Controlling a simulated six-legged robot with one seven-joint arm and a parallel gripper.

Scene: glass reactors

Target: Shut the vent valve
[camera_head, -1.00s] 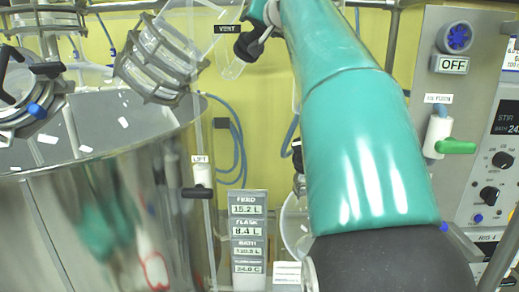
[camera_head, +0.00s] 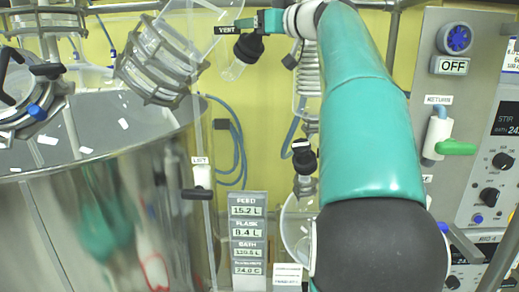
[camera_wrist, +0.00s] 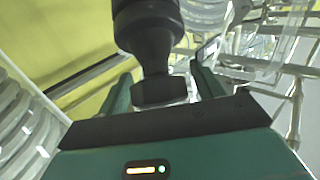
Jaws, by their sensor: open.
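The vent valve has a black handle (camera_head: 249,47) beside a black VENT label (camera_head: 227,29) at the top middle of the head view. My gripper (camera_head: 246,24) reaches it from the right, with its teal fingers at the valve's height. In the wrist view the valve's black handle (camera_wrist: 148,35) comes down between the two fingers of my gripper (camera_wrist: 164,80). The fingers stand apart on either side of it. I cannot tell whether either finger touches it. Part of the valve's glass neck is hidden behind the handle and fingers.
A large steel bath (camera_head: 100,215) fills the left, with a clamped glass vessel (camera_head: 160,60) above it. A grey control panel (camera_head: 460,100) with a green-handled valve (camera_head: 455,147) is at right.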

